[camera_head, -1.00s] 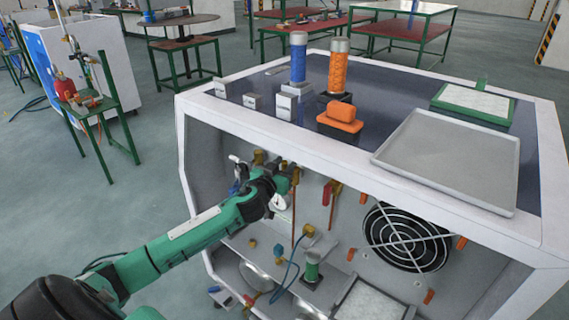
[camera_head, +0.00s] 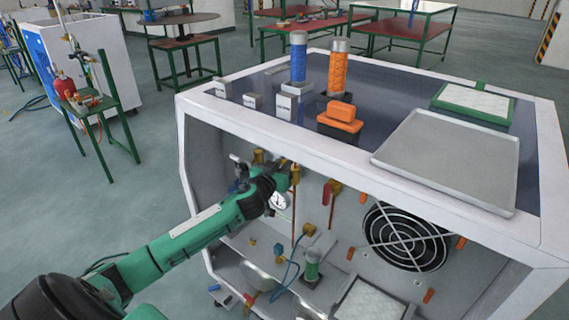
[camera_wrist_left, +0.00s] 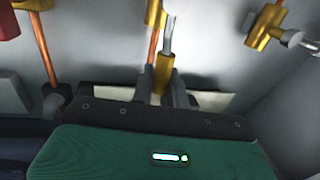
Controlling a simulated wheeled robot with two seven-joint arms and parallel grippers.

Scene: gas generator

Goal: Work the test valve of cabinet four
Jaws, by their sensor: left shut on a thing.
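The open-fronted white cabinet (camera_head: 205,150) has brass valves and copper pipes on its inner back wall. My left gripper (camera_head: 286,176) reaches inside, at the upper left of that wall. In the left wrist view, its two grey fingers (camera_wrist_left: 163,90) are closed around a small brass valve part (camera_wrist_left: 164,72) with a silver lever or stem (camera_wrist_left: 168,36). In the head view, my wrist hides most of this valve. A second brass valve with a silver handle (camera_wrist_left: 292,38) is apart from the fingers. My right gripper is out of view.
A round gauge (camera_head: 278,202) sits just below my wrist. A red-handled valve (camera_head: 329,192) and a black fan grille (camera_head: 407,237) are to the right. The cabinet's white top edge passes above my gripper. A grey tray (camera_head: 450,160) lies on top.

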